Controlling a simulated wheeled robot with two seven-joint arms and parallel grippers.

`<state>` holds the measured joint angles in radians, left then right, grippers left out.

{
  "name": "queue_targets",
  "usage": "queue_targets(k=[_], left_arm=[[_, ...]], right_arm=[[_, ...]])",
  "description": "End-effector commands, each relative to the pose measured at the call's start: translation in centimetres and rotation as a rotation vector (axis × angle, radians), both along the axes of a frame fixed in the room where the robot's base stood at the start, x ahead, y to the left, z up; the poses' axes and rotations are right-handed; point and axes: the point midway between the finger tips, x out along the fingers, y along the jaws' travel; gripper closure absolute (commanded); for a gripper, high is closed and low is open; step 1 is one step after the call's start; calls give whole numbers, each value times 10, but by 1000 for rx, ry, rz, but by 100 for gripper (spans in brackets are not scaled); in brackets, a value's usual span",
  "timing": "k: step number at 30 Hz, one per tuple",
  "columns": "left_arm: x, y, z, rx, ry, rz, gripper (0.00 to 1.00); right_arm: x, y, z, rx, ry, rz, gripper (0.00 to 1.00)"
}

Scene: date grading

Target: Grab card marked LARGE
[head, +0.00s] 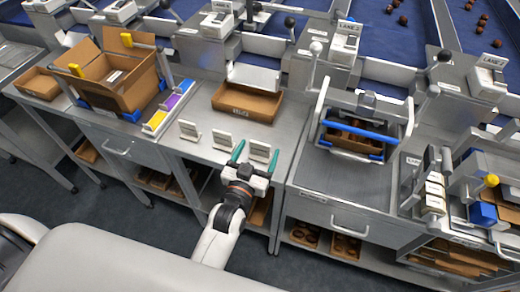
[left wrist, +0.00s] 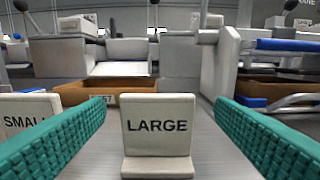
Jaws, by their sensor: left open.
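The LARGE card (head: 260,148) is a small off-white upright plate on a foot, at the right end of a row of three cards on the steel table. In the left wrist view the LARGE card (left wrist: 158,140) stands upright, facing me, near the picture's centre. My left gripper (head: 255,158) is open, with teal ribbed fingers on either side of this card. Gaps show between the card and both fingers in the left wrist view. The SMALL card (left wrist: 28,103) stands to the left, partly hidden by the left finger. My right gripper is not in view.
A cardboard tray (head: 247,104) lies behind the cards. Another card (head: 188,130) stands at the row's left end. Yellow, white and purple blocks (head: 165,108) and an open carton (head: 120,75) are farther left. A blue-barred press frame (head: 360,132) stands to the right.

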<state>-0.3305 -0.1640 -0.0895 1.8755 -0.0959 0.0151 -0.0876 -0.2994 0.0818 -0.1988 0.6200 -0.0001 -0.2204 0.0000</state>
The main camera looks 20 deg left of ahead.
Motion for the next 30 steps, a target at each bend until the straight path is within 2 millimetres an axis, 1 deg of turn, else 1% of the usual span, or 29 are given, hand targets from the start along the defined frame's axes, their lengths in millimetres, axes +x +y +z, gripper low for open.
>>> queue_targets(k=[3, 6, 8, 11, 17, 18, 20, 21, 26, 27, 30], left_arm=[[19, 1, 0, 1, -1, -1, 22], [34, 1, -2, 1, -1, 0, 22], [40, 1, -2, 1, -1, 0, 22], [46, 1, -3, 0, 0, 0, 22], [46, 1, -4, 0, 0, 0, 22], [46, 1, -4, 0, 0, 0, 25], [46, 1, -4, 0, 0, -1, 35], [46, 1, -4, 0, 0, -1, 41], [46, 0, -4, 0, 0, -1, 68], [46, 0, -4, 0, 0, -1, 69], [46, 0, -4, 0, 0, -1, 70]], right_arm=[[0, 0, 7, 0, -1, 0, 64], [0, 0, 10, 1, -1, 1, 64], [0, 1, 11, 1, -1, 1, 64], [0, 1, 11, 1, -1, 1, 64], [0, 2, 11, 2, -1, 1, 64], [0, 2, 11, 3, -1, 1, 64], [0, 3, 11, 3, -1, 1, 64], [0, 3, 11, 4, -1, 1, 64], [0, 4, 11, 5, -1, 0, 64], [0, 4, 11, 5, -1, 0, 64], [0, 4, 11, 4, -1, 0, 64]])
